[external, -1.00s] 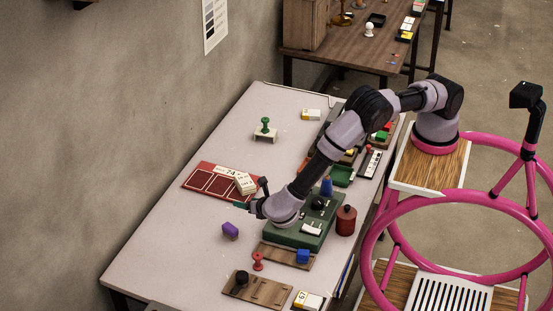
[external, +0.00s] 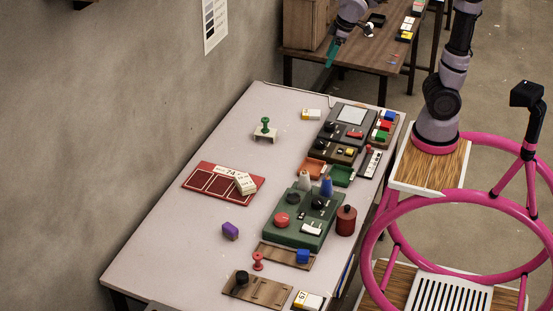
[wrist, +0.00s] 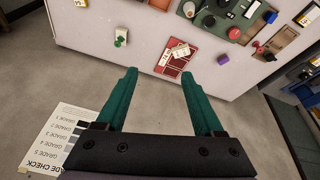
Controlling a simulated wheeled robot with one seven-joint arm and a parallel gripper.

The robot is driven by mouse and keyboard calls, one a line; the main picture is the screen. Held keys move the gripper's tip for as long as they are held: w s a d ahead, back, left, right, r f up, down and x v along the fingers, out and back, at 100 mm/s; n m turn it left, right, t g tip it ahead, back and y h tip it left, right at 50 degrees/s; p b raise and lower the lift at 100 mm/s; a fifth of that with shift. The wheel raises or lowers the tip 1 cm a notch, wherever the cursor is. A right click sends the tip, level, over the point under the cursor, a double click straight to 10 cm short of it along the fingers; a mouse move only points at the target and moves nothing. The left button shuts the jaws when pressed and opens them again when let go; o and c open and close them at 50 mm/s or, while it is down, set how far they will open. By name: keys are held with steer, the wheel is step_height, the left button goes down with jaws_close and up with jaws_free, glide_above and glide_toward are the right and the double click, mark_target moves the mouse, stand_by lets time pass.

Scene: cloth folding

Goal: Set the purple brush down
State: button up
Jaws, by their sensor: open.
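The purple brush (external: 230,231) lies on the pale table (external: 190,255), left of the green case and apart from it. It also shows in the wrist view (wrist: 223,59), near the table's edge. My gripper (external: 329,62) is up at the far end, well away from the brush, with its teal fingers pointing down. In the wrist view my gripper (wrist: 156,74) has its two fingers wide apart, with nothing between them.
A red board (external: 205,183) with cards lies behind the brush. A green case (external: 285,236) with knobs, a red stamp (external: 258,262) and a wooden strip (external: 270,254) are near it. The table is bare left of the brush. A wall runs along the far left.

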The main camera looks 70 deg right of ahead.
steer(key=s+d+r+m+t+y, duration=0.1)
steer(key=s+d+m, duration=0.1)
steer(key=s, duration=0.4)
steer(key=s+d+r+m+t, duration=0.2)
steer(key=s+m, duration=0.3)
steer(key=s, duration=0.2)
steer(key=shift+s+y, duration=0.2)
steer(key=shift+y, duration=0.2)
stand_by(0.3)
